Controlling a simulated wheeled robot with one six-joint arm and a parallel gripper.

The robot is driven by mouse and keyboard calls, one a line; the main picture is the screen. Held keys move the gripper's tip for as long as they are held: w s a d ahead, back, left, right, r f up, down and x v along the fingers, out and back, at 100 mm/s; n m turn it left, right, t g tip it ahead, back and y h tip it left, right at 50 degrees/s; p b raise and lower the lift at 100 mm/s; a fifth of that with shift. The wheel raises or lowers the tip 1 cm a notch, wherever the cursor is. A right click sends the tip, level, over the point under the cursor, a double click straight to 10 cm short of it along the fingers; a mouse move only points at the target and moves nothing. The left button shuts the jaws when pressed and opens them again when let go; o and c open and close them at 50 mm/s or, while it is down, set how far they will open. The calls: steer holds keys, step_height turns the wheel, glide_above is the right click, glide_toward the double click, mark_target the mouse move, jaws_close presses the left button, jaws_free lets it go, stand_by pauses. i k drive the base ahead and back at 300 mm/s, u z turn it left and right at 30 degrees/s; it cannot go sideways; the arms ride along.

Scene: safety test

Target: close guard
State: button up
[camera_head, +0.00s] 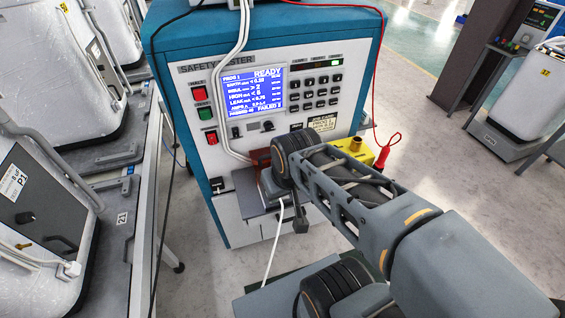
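A reddish-brown part (258,160), possibly the guard, shows at the front of the safety tester (165,65), just left of my wrist. My wrist covers much of it, so I cannot tell whether it is open or closed. My gripper (285,207) points down and away over the grey ledge (245,190) on the tester's front. Its fingertips are mostly hidden by my wrist and the ledge, and I cannot tell whether they touch anything. The tester's blue screen (252,92) reads READY.
White cables hang down the tester's front to the ledge. A yellow box (357,150) and a red probe (381,158) on a red wire are right of my wrist. White appliances on a grey conveyor (115,200) stand at left. Open floor (440,150) lies to the right.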

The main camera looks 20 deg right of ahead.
mark_target(260, 158)
steer(key=z, duration=0.7)
steer(key=i, duration=0.1)
steer(key=u, duration=3.4)
steer(key=i, duration=0.6)
steer(key=z, duration=3.1)
